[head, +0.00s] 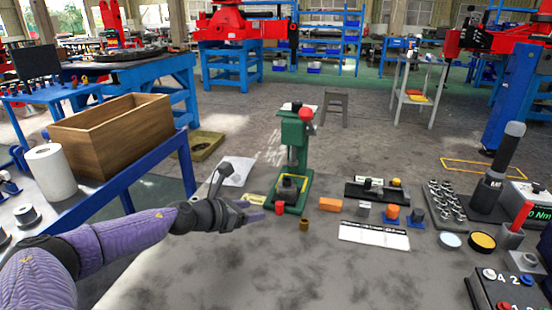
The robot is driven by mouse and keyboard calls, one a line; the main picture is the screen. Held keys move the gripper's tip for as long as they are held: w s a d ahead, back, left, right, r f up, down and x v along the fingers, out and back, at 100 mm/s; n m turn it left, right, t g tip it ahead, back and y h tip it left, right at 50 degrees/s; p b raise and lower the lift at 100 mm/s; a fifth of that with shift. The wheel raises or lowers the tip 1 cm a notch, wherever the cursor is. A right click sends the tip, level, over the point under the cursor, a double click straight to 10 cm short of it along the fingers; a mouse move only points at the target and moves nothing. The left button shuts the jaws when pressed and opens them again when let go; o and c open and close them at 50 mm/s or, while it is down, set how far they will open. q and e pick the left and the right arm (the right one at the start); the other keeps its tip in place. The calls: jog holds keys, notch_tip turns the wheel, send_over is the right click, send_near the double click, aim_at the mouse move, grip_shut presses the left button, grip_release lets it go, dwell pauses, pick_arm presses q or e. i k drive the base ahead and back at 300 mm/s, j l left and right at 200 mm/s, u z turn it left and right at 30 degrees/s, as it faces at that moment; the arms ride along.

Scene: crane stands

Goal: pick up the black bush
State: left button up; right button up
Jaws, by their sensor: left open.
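My left gripper (256,207) reaches in from the left over the grey bench, just left of the green press (296,150). It is open, and I see nothing held in it. A small dark piece (367,184) stands on the black rack (356,192) right of the press, beside a yellow-topped piece (396,183); it may be the black bush, but it is too small to be sure. A red bush (280,209) and a brown bush (303,224) stand in front of the press, right of my gripper. My right gripper is not in view.
An orange block (330,204), a grey block (363,208) and an orange-topped piece (392,213) stand right of the press. A white printed sheet (374,235) lies in front of them. The front middle is clear.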

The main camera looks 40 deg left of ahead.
aim_at(286, 181)
jog(key=k+l, duration=0.45)
jog(key=l, duration=0.25)
jog(key=k+l, duration=0.25)
jog(key=l, duration=0.15)
